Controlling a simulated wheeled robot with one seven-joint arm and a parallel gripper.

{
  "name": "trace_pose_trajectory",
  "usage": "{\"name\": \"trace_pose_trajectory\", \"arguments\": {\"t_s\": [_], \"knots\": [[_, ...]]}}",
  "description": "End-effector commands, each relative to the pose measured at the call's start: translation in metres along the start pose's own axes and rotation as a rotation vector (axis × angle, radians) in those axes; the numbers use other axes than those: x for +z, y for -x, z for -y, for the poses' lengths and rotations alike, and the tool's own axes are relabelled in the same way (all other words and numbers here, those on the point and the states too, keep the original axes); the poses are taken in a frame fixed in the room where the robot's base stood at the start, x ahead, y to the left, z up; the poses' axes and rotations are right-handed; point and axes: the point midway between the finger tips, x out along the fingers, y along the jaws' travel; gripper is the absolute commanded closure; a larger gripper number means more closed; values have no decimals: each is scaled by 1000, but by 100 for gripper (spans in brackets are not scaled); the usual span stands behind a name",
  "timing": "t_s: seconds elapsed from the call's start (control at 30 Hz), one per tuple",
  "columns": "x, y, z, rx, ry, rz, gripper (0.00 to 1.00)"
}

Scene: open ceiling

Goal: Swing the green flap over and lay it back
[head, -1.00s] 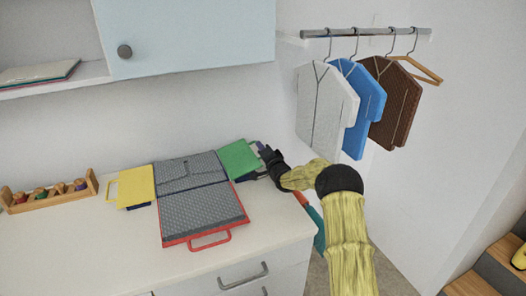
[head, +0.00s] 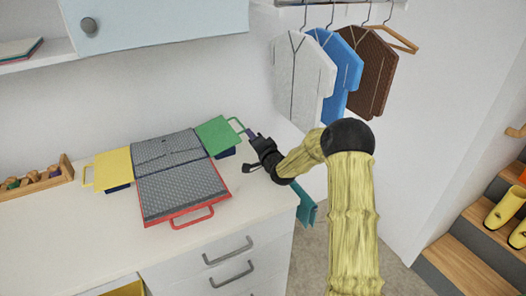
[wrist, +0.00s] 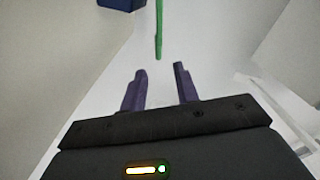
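The green flap (head: 216,134) sticks out from the right side of a grey folding board (head: 182,188) on the white counter. Its loop handle (head: 237,124) points right, toward my gripper (head: 251,134). In the wrist view my gripper (wrist: 160,70) has its two purple fingers apart with nothing between them. The handle shows there edge-on as a thin green strip (wrist: 158,30), just ahead of the gap and roughly centred on it. I cannot tell from the head view whether a finger touches the handle.
The board also has a yellow flap (head: 112,169) at left and a red handle (head: 192,217) at front. Dark blue blocks (head: 225,153) sit under the side flaps. A wooden peg rack (head: 35,182) stands far left. Shirts (head: 303,75) hang on a rail behind my arm. The front counter is clear.

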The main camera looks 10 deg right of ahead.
Motion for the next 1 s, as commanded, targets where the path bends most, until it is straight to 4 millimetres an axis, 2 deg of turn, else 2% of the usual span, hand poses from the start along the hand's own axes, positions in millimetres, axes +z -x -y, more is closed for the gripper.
{"name": "trace_pose_trajectory", "arguments": {"t_s": [0.4,0.57,0.83,1.0], "knots": [[0,64,-1,1,1,-1,69],[0,74,-1,1,0,-1,69],[0,75,0,0,0,0,69],[4,77,1,28,29,17,100]]}}
